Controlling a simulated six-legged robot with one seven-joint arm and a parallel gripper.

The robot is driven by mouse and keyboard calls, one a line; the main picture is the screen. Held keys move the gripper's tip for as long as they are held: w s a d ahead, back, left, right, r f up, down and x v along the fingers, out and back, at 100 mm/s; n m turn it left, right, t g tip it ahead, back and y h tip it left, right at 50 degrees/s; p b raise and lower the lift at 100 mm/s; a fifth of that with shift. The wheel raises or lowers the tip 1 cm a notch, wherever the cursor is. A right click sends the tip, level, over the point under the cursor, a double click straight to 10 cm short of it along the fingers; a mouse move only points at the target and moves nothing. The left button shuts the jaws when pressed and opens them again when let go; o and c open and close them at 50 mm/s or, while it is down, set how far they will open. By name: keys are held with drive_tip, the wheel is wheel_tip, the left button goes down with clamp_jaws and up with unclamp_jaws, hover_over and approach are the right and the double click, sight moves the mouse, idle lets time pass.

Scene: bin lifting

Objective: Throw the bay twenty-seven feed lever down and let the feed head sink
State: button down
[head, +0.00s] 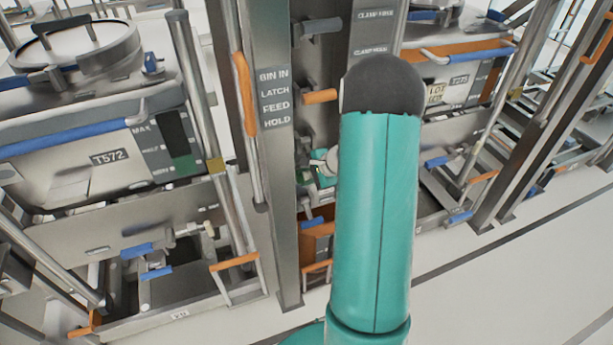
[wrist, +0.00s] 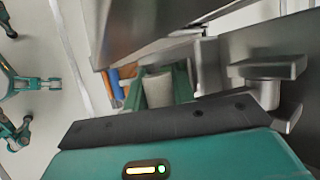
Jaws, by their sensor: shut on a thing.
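The label plate (head: 274,97) on the steel post reads BIN IN, LATCH, FEED, HOLD. An orange-gripped lever (head: 320,97) sticks out beside the plate. My gripper (head: 322,172) is low beside the post, largely hidden behind my teal arm. In the wrist view my green fingers (wrist: 160,86) stand on both sides of a pale grey cylindrical grip (wrist: 158,89), shut on it. I cannot tell for sure whether this grip belongs to the feed lever. No bay number is readable, and the feed head cannot be made out.
A steel bin marked T572 (head: 75,160) with a blue bar stands at left. Another bin (head: 460,75) with an orange bar stands at right. Steel posts and low blue and orange handles (head: 235,262) crowd the post. Open pale floor (head: 520,270) lies at lower right.

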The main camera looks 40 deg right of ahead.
drive_tip(key=shift+w+d+r+h, duration=0.15)
drive_tip(key=shift+d+r, duration=0.15)
drive_tip(key=shift+d, duration=0.2)
drive_tip(key=shift+w+d+r+h, duration=0.15)
drive_tip(key=shift+d+r, duration=0.15)
drive_tip(key=shift+d, duration=0.15)
drive_tip(key=c, duration=1.2)
unclamp_jaws()
drive_tip(key=shift+o, duration=0.2)
drive_tip(key=v, duration=1.3)
drive_tip(key=shift+s+a, duration=0.35)
